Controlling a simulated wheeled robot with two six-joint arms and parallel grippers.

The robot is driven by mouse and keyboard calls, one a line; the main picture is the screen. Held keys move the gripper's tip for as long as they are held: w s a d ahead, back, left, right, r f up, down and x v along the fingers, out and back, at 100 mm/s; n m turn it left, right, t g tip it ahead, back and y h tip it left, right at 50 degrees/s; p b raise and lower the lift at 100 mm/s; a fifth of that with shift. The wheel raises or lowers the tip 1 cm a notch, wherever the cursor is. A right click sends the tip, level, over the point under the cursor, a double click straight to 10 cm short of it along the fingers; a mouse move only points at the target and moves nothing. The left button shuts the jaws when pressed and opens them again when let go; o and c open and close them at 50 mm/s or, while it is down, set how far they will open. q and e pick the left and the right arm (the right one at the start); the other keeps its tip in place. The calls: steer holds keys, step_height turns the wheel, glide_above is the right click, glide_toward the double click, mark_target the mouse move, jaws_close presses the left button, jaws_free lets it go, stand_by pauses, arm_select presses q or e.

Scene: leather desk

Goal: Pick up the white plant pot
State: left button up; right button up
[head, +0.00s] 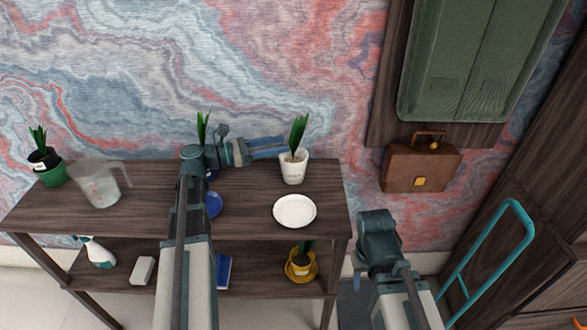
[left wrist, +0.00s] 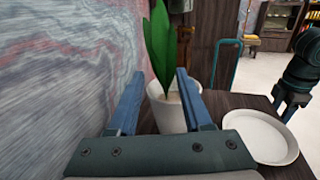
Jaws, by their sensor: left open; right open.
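The white plant pot (head: 293,171) with upright green leaves stands on the right part of the shelf's top board, near the wall. It also shows in the left wrist view (left wrist: 168,115), just past the fingers. My left gripper (head: 284,148) reaches in from the left, level with the pot's upper part, fingers pointing right. Its fingers are open and empty, with the tips by the pot's left side. In the left wrist view the right finger overlaps part of the pot; I cannot tell whether it touches.
A white plate (head: 294,211) lies in front of the pot. A blue dish (head: 214,204) and another plant (head: 203,128) are partly hidden by my left arm. A clear jug (head: 98,184) and green pot (head: 52,175) stand left. The patterned wall is close behind.

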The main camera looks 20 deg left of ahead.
mark_target(295, 156)
arm_select(q)
steer(key=shift+x, duration=2.7)
steer(key=shift+s, duration=0.2)
jaws_close()
